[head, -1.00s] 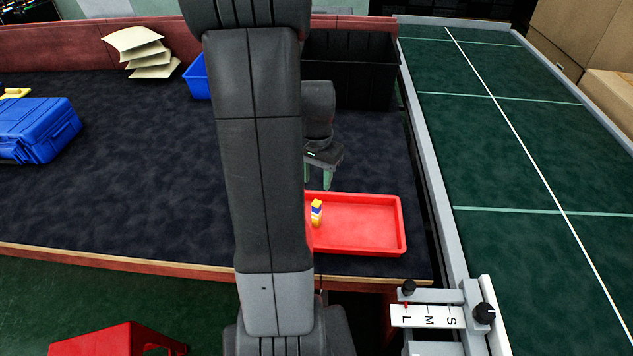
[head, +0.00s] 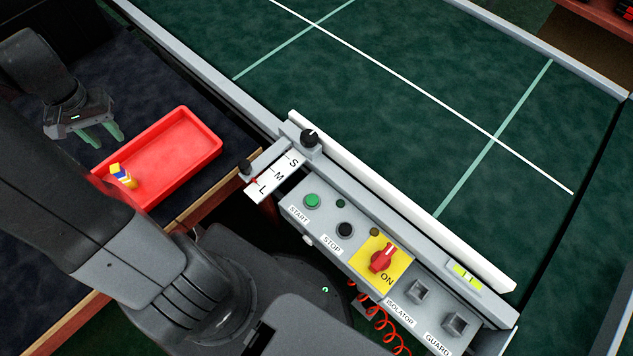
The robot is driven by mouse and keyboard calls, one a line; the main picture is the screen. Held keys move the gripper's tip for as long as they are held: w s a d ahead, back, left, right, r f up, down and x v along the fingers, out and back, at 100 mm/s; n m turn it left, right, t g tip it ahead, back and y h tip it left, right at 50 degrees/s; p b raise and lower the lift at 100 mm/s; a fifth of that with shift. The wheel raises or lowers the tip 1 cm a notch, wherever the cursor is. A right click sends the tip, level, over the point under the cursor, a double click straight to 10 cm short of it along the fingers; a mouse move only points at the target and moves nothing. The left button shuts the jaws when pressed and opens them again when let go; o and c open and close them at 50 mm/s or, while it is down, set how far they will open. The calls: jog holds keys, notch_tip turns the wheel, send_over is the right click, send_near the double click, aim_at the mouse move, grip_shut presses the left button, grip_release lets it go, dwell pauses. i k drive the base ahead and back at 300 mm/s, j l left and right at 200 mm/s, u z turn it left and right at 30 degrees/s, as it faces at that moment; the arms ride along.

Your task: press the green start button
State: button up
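The green start button (head: 312,201) is a round cap at the upper left end of the grey control panel (head: 398,268), above a label reading START. A black stop button (head: 345,229) sits beside it, with a label reading STOP. My gripper (head: 104,135) is at the far left, over the dark table beside the red tray, well away from the panel. Its two green fingers point down, apart and with nothing visible between them. Nothing covers the start button.
A red rotary isolator switch (head: 382,260) on a yellow plate points toward ON. An S-M-L scale (head: 275,175) with black knobs adjoins the panel. The red tray (head: 190,160) holds a small yellow, blue and white item (head: 122,176). The green conveyor (head: 400,90) lies behind, its visible belt empty.

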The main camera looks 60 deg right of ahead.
aim_at(311, 200)
jog(key=z, duration=4.15)
